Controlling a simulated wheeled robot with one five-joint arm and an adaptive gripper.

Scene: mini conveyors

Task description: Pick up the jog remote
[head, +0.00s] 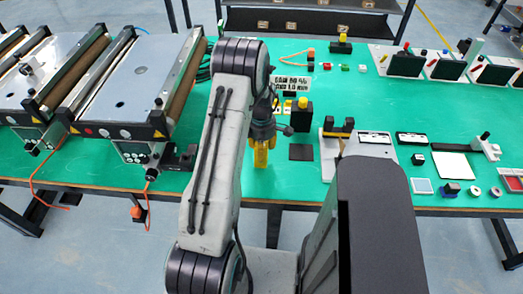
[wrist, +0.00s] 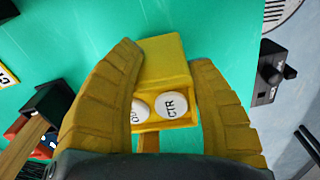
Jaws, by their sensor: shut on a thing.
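The jog remote (wrist: 165,62) is a yellow box with two round white buttons, one marked CTR, in the middle of the wrist view. My gripper (wrist: 166,75) has thick yellow ribbed fingers, one on each side of the remote, and is shut on it. In the head view my gripper (head: 262,150) is over the front part of the green table, right of my arm link. Yellow fingers and remote are hard to tell apart there. The remote's lower end is partly hidden by the gripper, and its height over the table is unclear.
Mini conveyors (head: 130,75) stand on the left of the green table (head: 380,95). A black square pad (head: 301,152) and a grey fixture (head: 350,150) lie right of my gripper. Small parts and black-screened panels (head: 445,70) fill the right side.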

